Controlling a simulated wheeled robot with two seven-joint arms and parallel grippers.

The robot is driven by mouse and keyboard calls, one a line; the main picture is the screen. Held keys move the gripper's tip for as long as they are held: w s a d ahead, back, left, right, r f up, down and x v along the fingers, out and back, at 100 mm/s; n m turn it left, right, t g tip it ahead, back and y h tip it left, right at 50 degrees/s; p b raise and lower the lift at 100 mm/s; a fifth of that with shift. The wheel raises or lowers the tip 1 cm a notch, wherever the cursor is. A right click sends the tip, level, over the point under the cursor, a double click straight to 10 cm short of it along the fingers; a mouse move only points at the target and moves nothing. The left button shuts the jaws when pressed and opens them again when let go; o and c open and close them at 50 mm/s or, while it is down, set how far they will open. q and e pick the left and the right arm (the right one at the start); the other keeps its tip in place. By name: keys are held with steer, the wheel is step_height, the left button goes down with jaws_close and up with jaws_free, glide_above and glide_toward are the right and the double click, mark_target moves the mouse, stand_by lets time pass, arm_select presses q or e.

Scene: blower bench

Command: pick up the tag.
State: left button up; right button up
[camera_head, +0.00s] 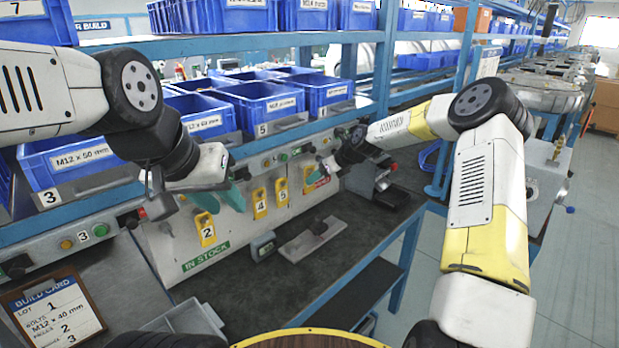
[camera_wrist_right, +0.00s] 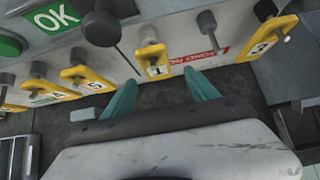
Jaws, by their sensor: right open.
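Several yellow numbered tags hang on the grey bench front. In the head view, tag 2 (camera_head: 206,230), tag 4 (camera_head: 260,203) and tag 5 (camera_head: 282,191) show. My left gripper (camera_head: 220,196) is open, with its teal fingers in front of the panel above tag 2. My right gripper (camera_head: 318,176) is farther right along the panel. In the right wrist view, the right gripper (camera_wrist_right: 161,92) is open and empty, with tag 1 (camera_wrist_right: 154,62) ahead between its fingers. Tag 4 (camera_wrist_right: 58,92) and tag 5 (camera_wrist_right: 90,79) hang left of it, tag 3 (camera_wrist_right: 265,40) right.
Blue bins (camera_head: 262,101) stand on the rack above. A build card (camera_head: 56,311) leans at lower left. A flat grey plate with a handle (camera_head: 313,239) and a small grey device (camera_head: 263,246) lie on the dark bench top.

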mark_target(309, 192)
steer(key=x, duration=0.6)
steer(key=shift+w+a, duration=0.1)
steer(key=shift+a, duration=0.25)
steer(key=shift+c, duration=0.2)
steer(key=shift+r, duration=0.1)
steer(key=c, duration=1.4)
